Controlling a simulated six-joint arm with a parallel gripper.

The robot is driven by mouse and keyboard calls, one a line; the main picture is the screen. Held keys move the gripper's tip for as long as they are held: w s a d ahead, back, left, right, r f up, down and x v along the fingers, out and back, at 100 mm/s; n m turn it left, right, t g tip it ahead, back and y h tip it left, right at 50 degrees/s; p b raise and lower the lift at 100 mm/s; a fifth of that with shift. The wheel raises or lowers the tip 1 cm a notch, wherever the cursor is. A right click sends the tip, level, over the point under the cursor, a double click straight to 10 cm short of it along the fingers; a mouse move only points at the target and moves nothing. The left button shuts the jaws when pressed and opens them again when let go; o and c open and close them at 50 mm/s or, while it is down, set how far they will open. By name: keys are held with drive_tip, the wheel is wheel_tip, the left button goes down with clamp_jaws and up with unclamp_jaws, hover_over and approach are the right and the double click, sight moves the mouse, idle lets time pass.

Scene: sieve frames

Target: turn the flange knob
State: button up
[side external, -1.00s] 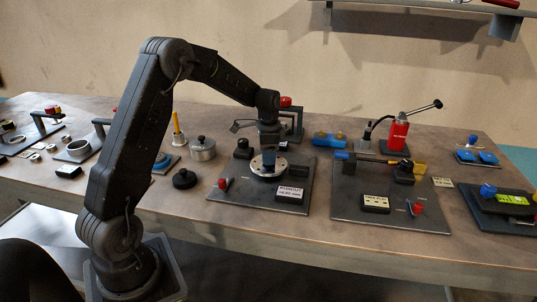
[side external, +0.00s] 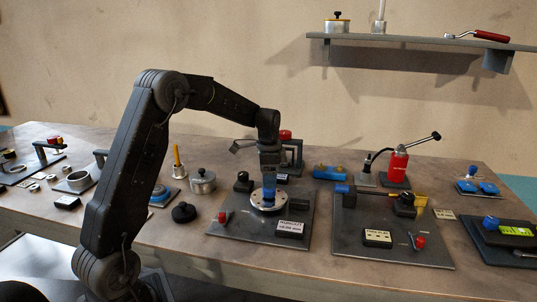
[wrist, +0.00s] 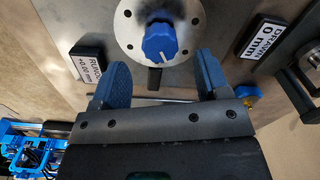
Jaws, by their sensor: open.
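The flange (wrist: 190,12) is a round silver plate with small holes. In the side view, my gripper (side external: 269,186) points down over the flange (side external: 258,205). The knob cannot be told apart from the blue fingers there.
The flange sits on a dark plate (side external: 240,226) with a RUNOUT display (side external: 291,229) in front and a red-knobbed lever (side external: 222,217) at left. A black block (side external: 243,182) stands close behind. Another panel (side external: 345,240) is to the right, and a black round knob (side external: 184,212) to the left.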

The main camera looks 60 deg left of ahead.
wheel_tip(320, 180, up, 10)
drive_tip(key=shift+f, duration=0.2)
idle(0.3)
drive_tip(key=s+d+r+n+t, duration=0.1)
drive_tip(key=s+d+r+t, duration=0.15)
drive_tip(key=s+d, duration=0.4)
drive_tip(key=s+d+r+n+t, duration=0.1)
drive_tip(key=s+d+r+n, duration=0.15)
drive_tip(key=s+d, duration=0.4)
drive_tip(key=s+d+f+n+t, duration=0.2)
drive_tip(key=s+d+f, duration=0.1)
drive_tip(key=s+d, duration=0.6)
drive_tip(key=shift+s+d+f, duration=0.3)
drive_tip(key=shift+s, duration=0.8)
